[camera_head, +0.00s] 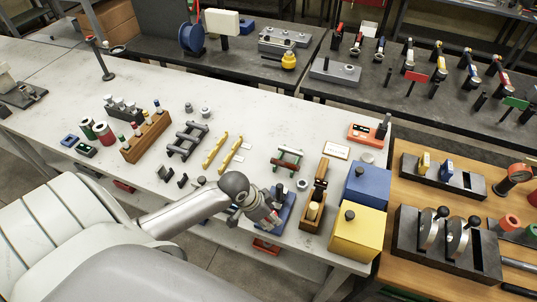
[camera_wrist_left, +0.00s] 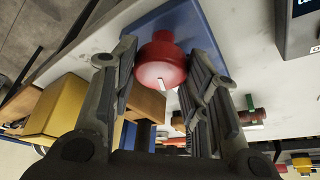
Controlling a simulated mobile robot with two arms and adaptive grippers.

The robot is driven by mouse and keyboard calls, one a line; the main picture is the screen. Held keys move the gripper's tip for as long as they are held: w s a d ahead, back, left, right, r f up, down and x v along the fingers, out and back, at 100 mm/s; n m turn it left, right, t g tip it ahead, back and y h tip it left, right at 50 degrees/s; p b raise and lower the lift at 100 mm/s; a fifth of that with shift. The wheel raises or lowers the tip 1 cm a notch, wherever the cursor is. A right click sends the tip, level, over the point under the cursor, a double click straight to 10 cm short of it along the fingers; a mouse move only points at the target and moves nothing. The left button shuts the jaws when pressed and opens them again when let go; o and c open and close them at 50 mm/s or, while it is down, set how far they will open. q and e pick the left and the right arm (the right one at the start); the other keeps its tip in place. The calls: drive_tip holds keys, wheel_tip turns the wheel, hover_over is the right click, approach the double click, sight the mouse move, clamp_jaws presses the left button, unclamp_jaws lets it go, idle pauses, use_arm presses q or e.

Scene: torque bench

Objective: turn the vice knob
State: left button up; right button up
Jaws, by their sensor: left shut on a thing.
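The red round vice knob (camera_wrist_left: 161,62) shows in the left wrist view, with a small white mark on its face. It stands on a blue base (camera_wrist_left: 205,22) on the white bench. My left gripper (camera_wrist_left: 168,80) has one finger on each side of the knob and is shut on it. In the head view my left gripper (camera_head: 268,217) reaches down over the blue base (camera_head: 288,211) near the bench's front edge and largely hides the knob. My right gripper is not in view.
A wooden block holder (camera_head: 313,205) stands close right of my left gripper, then a yellow box (camera_head: 357,236) and a blue box (camera_head: 367,186). A red-and-green roller stand (camera_head: 287,160) is behind.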

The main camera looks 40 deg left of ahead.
use_arm(q)
drive_tip(key=m, duration=0.2)
drive_tip(key=m+g+h, duration=0.1)
drive_tip(key=shift+w+a+m, duration=0.15)
drive_tip(key=shift+m, duration=0.25)
drive_tip(key=shift+m+g+h+b, duration=0.3)
drive_tip(key=shift+m+g+b, duration=0.35)
drive_tip(key=shift+m, duration=1.05)
drive_tip(key=o, duration=1)
drive_tip(key=shift+r, duration=0.15)
drive_tip(key=v, duration=1.1)
drive_tip(key=shift+a+r, duration=0.25)
drive_tip(key=shift+r, duration=0.05)
